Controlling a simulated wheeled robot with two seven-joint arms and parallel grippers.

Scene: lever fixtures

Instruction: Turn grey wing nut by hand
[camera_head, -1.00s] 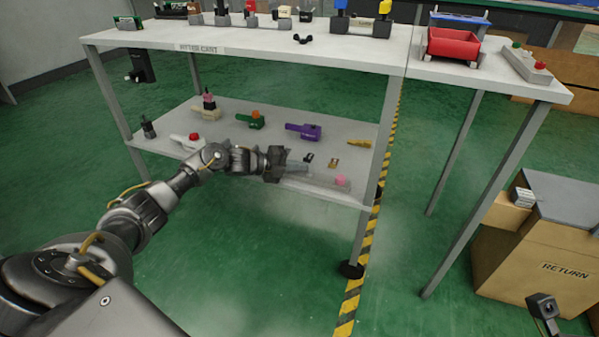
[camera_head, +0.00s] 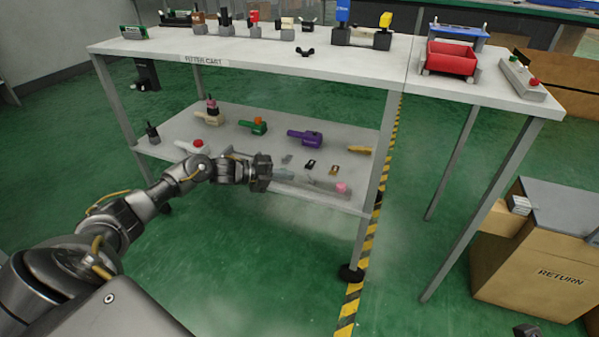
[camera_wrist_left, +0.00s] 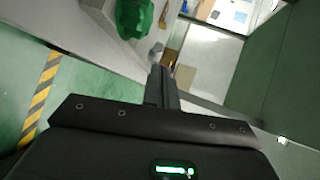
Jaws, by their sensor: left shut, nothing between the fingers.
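A small dark wing-shaped piece (camera_head: 305,52) lies on the cart's top shelf; it looks nearly black, and I cannot tell if it is the grey wing nut. A small grey piece (camera_head: 286,159) lies on the lower shelf, too small to make out. My left gripper (camera_head: 285,176) is at the front edge of the lower shelf, well below the dark wing-shaped piece. In the left wrist view its fingers (camera_wrist_left: 162,88) are together with nothing between them.
The lower shelf (camera_head: 180,128) holds a green fixture (camera_head: 253,126), a purple one (camera_head: 305,137) and several small parts. Cart legs stand at the corners. A red bin (camera_head: 452,58) is on the right table. Green floor in front is open.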

